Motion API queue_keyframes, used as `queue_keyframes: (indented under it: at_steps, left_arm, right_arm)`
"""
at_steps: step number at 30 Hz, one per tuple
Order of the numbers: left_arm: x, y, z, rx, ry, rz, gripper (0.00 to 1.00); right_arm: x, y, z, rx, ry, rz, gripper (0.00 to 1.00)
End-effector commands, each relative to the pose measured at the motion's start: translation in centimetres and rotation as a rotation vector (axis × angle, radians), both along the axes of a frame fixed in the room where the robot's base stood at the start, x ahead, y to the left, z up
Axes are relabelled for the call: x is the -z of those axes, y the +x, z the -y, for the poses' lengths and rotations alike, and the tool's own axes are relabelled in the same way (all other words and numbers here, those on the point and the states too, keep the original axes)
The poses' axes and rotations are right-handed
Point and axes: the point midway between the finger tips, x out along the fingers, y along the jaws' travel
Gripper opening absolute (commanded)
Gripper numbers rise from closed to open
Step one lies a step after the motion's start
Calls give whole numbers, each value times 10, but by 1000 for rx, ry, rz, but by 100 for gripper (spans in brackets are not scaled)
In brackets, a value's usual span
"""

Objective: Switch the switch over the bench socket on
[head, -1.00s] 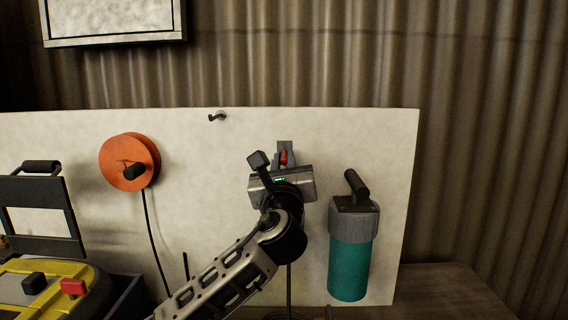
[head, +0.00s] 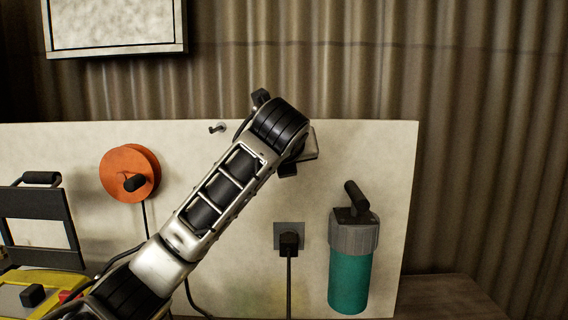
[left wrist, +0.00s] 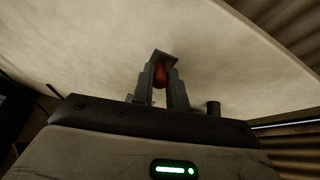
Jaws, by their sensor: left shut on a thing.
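In the left wrist view, the switch's red lever (left wrist: 160,76) stands in front of a small grey plate (left wrist: 168,55) on the white board. My left gripper (left wrist: 163,88) has its two grey fingers on either side of the lever, shut on it. In the head view, my left arm crosses from the lower left and its wrist hides the switch and fingertips. The bench socket (head: 289,228) is a grey plate with a black plug (head: 289,243) in it, below the wrist. Which way the lever is set cannot be told. My right gripper is not in view.
The white board (head: 385,150) carries an orange reel (head: 118,172) at left and a small hook (head: 217,128). A teal canister (head: 348,275) with a grey top stands at right. A yellow machine (head: 50,283) is at lower left. A cord hangs from the plug.

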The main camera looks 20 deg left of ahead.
Motion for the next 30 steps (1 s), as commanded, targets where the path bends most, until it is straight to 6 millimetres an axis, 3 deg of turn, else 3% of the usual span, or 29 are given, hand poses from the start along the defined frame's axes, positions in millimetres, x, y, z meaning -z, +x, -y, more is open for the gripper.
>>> queue_keyframes:
  at_steps: [20, 21, 22, 30]
  left_arm:
    - [-2, 1, 0, -1, -17, -57, 0]
    - [-2, 1, 0, -1, -17, -57, 26]
    - [-2, 1, -1, -1, -17, -56, 35]
    - [-2, 1, 0, -1, -17, -56, 37]
  right_arm:
    - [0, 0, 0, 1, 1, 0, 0]
    - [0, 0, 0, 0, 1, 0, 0]
    - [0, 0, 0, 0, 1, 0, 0]
    - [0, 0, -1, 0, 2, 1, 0]
